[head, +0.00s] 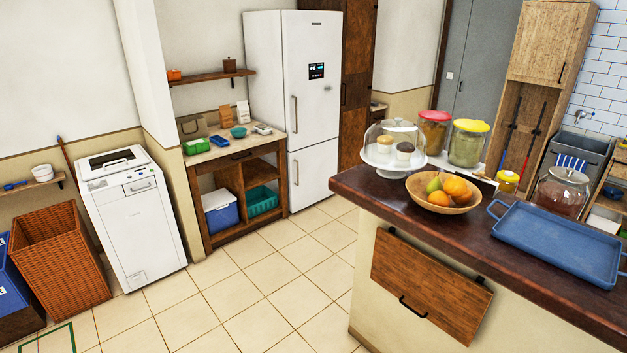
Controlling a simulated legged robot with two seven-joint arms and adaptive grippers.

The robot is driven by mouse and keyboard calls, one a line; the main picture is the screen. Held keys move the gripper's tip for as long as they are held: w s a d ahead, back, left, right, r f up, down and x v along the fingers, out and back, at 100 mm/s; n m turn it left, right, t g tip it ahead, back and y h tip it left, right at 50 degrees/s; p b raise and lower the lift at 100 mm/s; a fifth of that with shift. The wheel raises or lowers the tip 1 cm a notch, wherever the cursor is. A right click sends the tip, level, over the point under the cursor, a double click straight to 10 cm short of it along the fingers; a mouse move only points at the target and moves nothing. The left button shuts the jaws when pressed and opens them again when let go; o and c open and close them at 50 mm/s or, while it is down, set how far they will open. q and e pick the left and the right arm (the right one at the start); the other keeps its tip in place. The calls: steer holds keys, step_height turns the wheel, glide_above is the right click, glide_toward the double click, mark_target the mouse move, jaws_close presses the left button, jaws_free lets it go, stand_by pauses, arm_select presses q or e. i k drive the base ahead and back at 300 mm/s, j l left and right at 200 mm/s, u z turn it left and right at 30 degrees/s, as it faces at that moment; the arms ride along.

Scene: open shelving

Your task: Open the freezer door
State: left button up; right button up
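A tall white fridge-freezer (292,110) stands against the back wall, left of a dark wooden cabinet. Its larger upper door (312,85) has a small dark display panel and a long vertical handle (295,115) on its left side. The smaller lower door (315,172) has a shorter vertical handle (296,172), also on the left. Both doors look shut. The front of the lower door shows down to the floor. Neither of my grippers is in view.
A dark-topped counter (463,208) with a fruit bowl (444,193), jars and a blue tray (560,240) fills the right foreground. A wooden sideboard (240,165) adjoins the fridge's left side. A white washing machine (132,222) stands further left. Tiled floor (275,275) is clear between them.

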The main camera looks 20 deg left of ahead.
mark_target(311, 167)
steer(key=i+j+u, duration=0.2)
steer(key=i+u, duration=0.2)
steer(key=i, duration=0.15)
steer(key=i+u, duration=0.4)
steer(key=i, duration=0.15)
steer(key=i+j+u, duration=0.2)
steer(key=i+u, duration=0.2)
steer(key=i, duration=0.45)
steer(key=i+l+u, duration=0.1)
steer(key=i+u, duration=0.35)
steer(key=i, duration=0.45)
steer(key=i+l+z, duration=0.15)
steer(key=i+z, duration=1)
steer(key=i+j+z, duration=0.2)
steer(key=i+z, duration=0.15)
